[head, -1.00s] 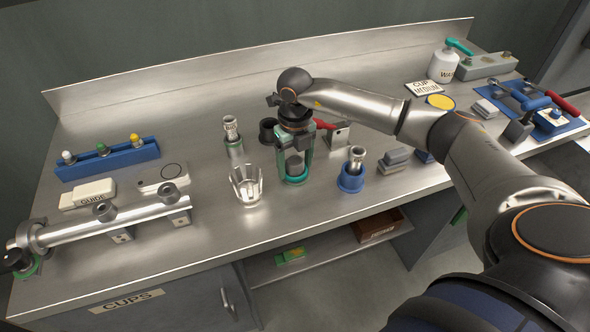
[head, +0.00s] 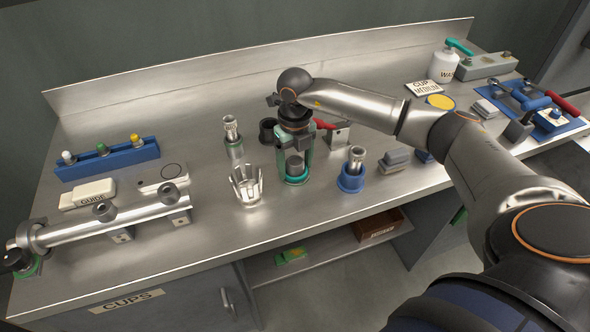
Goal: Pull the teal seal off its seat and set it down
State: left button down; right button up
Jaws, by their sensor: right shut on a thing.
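The teal seal (head: 294,181) shows as a ring low around a dark grey cylindrical post at the middle of the steel bench. My right gripper (head: 296,172) points straight down over the post. Its two greenish fingers straddle the post and reach the ring. It is shut on the teal seal. The fingers hide part of the ring, and I cannot tell whether the ring has lifted from its seat. My left gripper is not in view.
A clear pronged cup (head: 246,188) stands close left of my right gripper. A metal piece in a blue ring (head: 351,180) stands close right. A black cup (head: 267,131) and a red-handled tool (head: 324,124) are behind. The bench front (head: 270,222) is bare.

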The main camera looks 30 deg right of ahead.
grip_shut()
jog(key=shift+r, duration=0.15)
jog(key=shift+r+p, duration=0.5)
jog(key=shift+r, duration=0.05)
jog(key=shift+r, duration=0.25)
jog(key=shift+r+p, duration=1.75)
jog(key=shift+r, duration=0.4)
jog(key=shift+r+p, duration=0.85)
jog(key=shift+r, duration=1.15)
